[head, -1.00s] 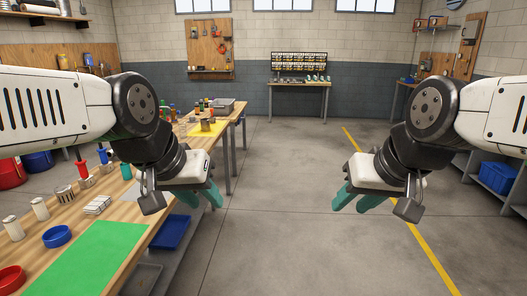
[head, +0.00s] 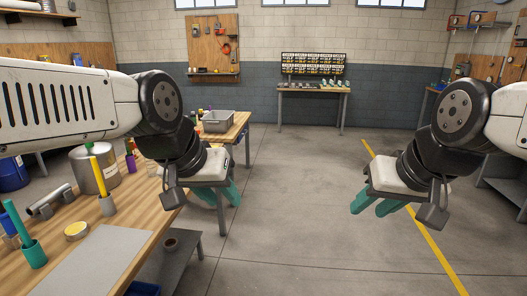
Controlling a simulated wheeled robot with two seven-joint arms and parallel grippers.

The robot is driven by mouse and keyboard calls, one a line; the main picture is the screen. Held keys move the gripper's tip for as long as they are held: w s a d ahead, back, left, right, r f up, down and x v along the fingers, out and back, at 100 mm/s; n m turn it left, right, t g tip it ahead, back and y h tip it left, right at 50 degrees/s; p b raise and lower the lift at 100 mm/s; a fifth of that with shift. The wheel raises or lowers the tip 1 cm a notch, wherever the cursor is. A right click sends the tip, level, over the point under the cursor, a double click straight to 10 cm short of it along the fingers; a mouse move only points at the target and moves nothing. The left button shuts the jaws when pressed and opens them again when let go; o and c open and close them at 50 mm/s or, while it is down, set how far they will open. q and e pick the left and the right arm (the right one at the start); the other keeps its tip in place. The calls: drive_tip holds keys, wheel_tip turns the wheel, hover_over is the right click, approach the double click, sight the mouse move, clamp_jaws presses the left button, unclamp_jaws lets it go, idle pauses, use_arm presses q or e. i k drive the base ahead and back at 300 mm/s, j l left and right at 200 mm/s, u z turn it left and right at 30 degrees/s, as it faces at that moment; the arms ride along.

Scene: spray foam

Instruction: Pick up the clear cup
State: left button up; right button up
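I cannot make out a clear cup in the head view. My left gripper (head: 222,205) hangs over the floor just off the right edge of the wooden workbench (head: 125,218). Its teal fingers are spread apart and hold nothing that I can see. My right gripper (head: 372,207) hangs over the open floor on the right, near the yellow line. Its teal fingers are also apart and empty. My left arm hides part of the bench behind it.
On the bench are a large metal can (head: 97,172), a grey mat (head: 98,262), a teal holder (head: 33,254) and a yellow-topped tin (head: 76,230). A grey bin (head: 217,121) sits on the bench's far part. A further table (head: 312,91) stands at the back wall. The middle floor is clear.

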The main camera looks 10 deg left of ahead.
sight(150, 166)
drive_tip(key=i+l+u, duration=0.1)
drive_tip(key=i, duration=1.45)
drive_tip(key=i+u, duration=0.45)
drive_tip(key=i+l+u, duration=0.1)
drive_tip(key=i+u, duration=0.5)
drive_tip(key=u, duration=0.2)
drive_tip(key=i+u, duration=0.2)
drive_tip(key=u, duration=0.25)
drive_tip(key=i+u, duration=0.2)
drive_tip(key=u, duration=0.2)
drive_tip(key=i+l+u, duration=0.15)
drive_tip(key=u, duration=0.3)
drive_tip(key=i, duration=0.05)
